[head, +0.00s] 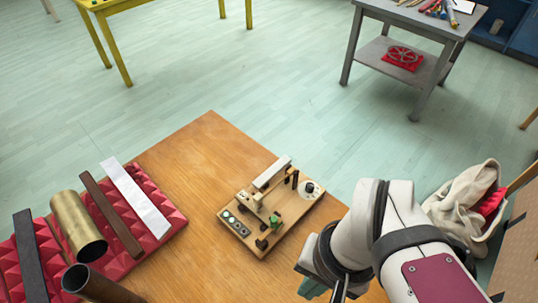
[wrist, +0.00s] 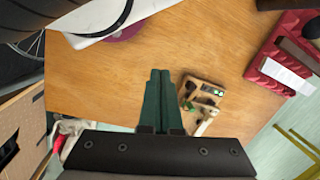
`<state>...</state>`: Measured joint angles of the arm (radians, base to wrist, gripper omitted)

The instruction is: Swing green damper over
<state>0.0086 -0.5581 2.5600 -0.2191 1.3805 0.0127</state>
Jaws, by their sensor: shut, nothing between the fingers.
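A small wooden board (head: 238,247) carrying several fittings lies on the wooden table in the head view. A small green piece (head: 275,220), which may be the green damper, stands near the middle of the board; its exact shape is too small to tell. The board (wrist: 190,82) also shows in the wrist view, to the right of my fingers. My gripper (wrist: 160,73) has its two dark green fingers pressed together, with nothing between them. It is apart from the board. In the head view only a bit of it shows at the bottom edge, right of the board.
The wooden table (head: 190,150) is bare around the board. A cloth bag (head: 462,205) is at the right. A grey side table (head: 430,20) and a yellow table (head: 112,8) stand farther back.

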